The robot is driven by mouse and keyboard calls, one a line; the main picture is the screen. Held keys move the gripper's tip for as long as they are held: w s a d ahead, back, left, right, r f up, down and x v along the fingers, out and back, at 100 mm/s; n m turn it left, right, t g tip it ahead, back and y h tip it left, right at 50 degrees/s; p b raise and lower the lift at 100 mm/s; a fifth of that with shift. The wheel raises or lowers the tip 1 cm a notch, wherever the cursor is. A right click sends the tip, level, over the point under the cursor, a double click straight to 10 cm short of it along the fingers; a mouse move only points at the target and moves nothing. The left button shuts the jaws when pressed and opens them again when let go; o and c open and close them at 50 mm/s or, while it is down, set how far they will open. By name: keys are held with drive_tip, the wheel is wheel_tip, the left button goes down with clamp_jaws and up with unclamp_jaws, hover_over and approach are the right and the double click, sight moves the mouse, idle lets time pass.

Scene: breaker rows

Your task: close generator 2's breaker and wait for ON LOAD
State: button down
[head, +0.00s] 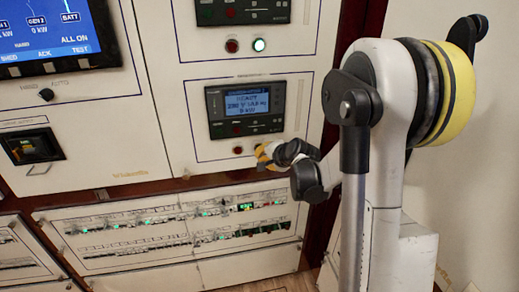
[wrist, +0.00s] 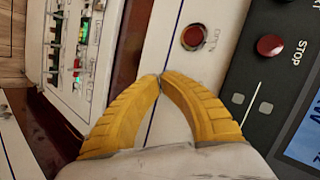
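The lower generator panel's controller (head: 246,106) has a lit blue screen that appears to read READY, about 230 V and 0 kW. Below it is a red button (head: 237,150), which also shows in the wrist view (wrist: 193,37), its label only partly readable. My gripper (head: 260,153) is right of this red button, close to the panel. In the wrist view its yellow fingers (wrist: 160,77) meet at the tips with nothing visible between them. No close button shows on this panel; the gripper covers the area right of the red button.
The controller's red STOP button (wrist: 270,45) is close by in the wrist view. A breaker row panel (head: 180,225) with green lights lies below. A blue mimic screen (head: 50,35) is at left.

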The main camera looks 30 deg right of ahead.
drive_tip(key=shift+w, duration=0.2)
drive_tip(key=shift+w+d, duration=0.1)
drive_tip(key=shift+w, duration=0.15)
drive_tip(key=shift+w+d, duration=0.1)
drive_tip(key=shift+w, duration=0.3)
idle(0.8)
drive_tip(key=shift+s, duration=0.15)
drive_tip(key=shift+s+a, duration=0.2)
drive_tip(key=shift+s, duration=0.5)
drive_tip(key=shift+s, duration=0.1)
drive_tip(key=s, duration=0.2)
drive_tip(key=s+a, duration=0.1)
drive_tip(key=s, duration=0.1)
drive_tip(key=shift+s+a+b, duration=0.2)
drive_tip(key=shift+s+b, duration=0.1)
drive_tip(key=shift+b, duration=0.1)
idle(0.6)
